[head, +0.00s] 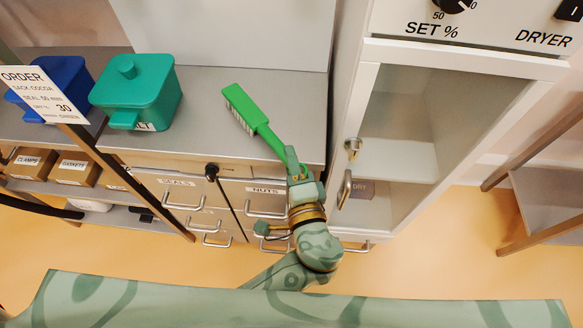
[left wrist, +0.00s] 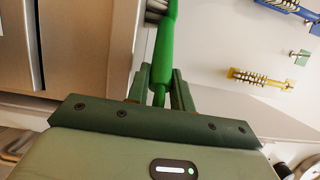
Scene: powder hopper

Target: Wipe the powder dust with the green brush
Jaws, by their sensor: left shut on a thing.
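The green brush (head: 258,117) is over the right part of the grey counter (head: 205,92), its bristled head toward the back left. My left gripper (head: 292,160) is shut on the end of its handle, at the counter's front right corner. In the left wrist view the green handle (left wrist: 164,52) runs up from between the fingers (left wrist: 158,92), with some grey bristles (left wrist: 156,10) at the top edge. I cannot tell if the bristles touch the counter. I cannot make out any powder dust. My right gripper is not in view.
A teal lidded bin (head: 137,93) and a blue bin (head: 62,80) stand on the counter at left, with an order card (head: 42,92) in front. Labelled drawers (head: 180,190) are below. A white dryer cabinet (head: 400,125) with a clear door stands right of the counter.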

